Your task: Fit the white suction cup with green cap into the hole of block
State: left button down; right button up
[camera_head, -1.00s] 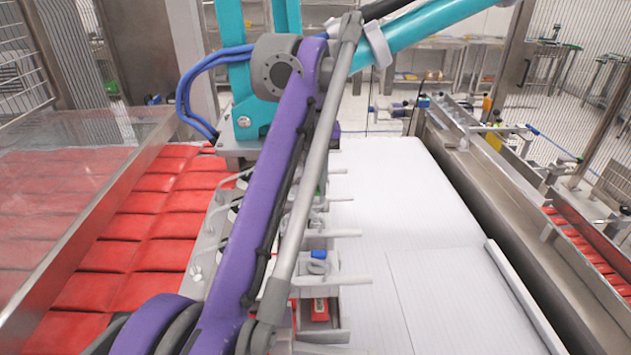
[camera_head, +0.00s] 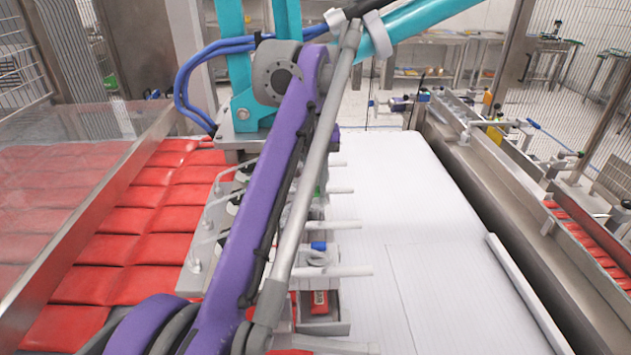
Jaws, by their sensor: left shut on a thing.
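A large purple arm (camera_head: 258,190) with a teal mount (camera_head: 248,75) crosses the middle of the head view. Behind and beside it is a metal picker rack with several pale rods (camera_head: 345,271). A small blue piece (camera_head: 319,246) sits above a grey ring-shaped part (camera_head: 317,259) on the rack. A tiny green spot (camera_head: 317,191) shows beside the arm; I cannot tell whether it is the green cap. I cannot make out the white suction cup or the hole of the block. I see no fingers of my left or right gripper; the purple arm hides much of the rack.
A white surface (camera_head: 420,205) right of the rack is mostly clear. A long metal rail (camera_head: 530,225) runs along the right, with more red packets (camera_head: 590,255) beyond.

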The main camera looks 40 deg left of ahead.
pick_arm(q)
jog(key=shift+f, duration=0.45)
jog(key=shift+f+b, duration=0.75)
jog(key=shift+f, duration=0.45)
jog(key=c, duration=0.7)
grip_release()
jog(key=shift+c, duration=0.2)
notch_tip(320, 180, up, 11)
jog(key=p, duration=0.3)
jog(key=shift+p, duration=0.3)
